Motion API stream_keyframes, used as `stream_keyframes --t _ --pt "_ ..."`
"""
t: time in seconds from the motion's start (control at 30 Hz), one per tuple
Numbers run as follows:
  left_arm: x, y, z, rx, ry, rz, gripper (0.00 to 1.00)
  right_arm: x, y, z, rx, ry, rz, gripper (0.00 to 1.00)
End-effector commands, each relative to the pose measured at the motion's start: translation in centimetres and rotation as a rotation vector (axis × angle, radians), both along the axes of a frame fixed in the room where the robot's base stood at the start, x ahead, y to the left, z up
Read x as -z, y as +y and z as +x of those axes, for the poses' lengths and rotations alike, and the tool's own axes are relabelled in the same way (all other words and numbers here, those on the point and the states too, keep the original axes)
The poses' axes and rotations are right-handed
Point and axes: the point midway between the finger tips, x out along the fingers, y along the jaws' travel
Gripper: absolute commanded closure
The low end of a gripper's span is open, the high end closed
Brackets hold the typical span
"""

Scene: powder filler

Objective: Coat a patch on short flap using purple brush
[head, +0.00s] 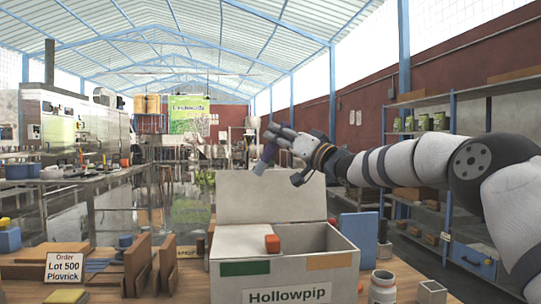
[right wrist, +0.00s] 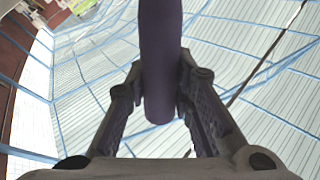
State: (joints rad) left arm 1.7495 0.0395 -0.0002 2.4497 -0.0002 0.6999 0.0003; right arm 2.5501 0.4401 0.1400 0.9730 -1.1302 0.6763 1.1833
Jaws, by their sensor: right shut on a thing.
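In the right wrist view the purple handle (right wrist: 160,60) is between both fingers. The brush is in the air above the raised back flap (head: 268,197) of an open white carton (head: 290,285) marked "Hollowpip". The brush tip looks apart from the carton. Which flap is the short one, I cannot tell for sure. My left gripper is not in view.
An orange block (head: 272,243) sits at the carton's opening. Green (head: 245,268) and orange patches mark its front. Left on the table are wooden dividers (head: 138,262) and a "Lot 500" sign (head: 64,267). A blue panel (head: 359,240) and white jar (head: 382,287) stand right.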

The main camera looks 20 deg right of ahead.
Motion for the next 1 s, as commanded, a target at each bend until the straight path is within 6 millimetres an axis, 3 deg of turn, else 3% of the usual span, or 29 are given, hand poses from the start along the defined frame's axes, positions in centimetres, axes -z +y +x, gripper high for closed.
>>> stream_keyframes --t 0.17,0.3,0.43,0.6,0.7,1.0 --pt "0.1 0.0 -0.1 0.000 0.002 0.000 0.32 0.1 0.0 0.0 0.003 0.000 0.000 1.00" --pt "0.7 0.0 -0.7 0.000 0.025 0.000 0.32 1.7 0.8 0.7 0.058 0.021 -0.031 1.00" --pt "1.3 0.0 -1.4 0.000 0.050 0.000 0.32 2.9 3.5 0.5 0.083 0.045 -0.083 1.00" --pt "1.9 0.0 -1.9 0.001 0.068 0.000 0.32 2.1 8.1 -1.2 0.031 0.056 -0.145 1.00" --pt "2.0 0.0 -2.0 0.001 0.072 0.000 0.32 1.4 9.6 -2.1 0.004 0.054 -0.167 1.00" --pt "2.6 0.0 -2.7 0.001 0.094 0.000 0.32 5.0 10.0 -2.2 -0.003 0.057 -0.177 1.00"
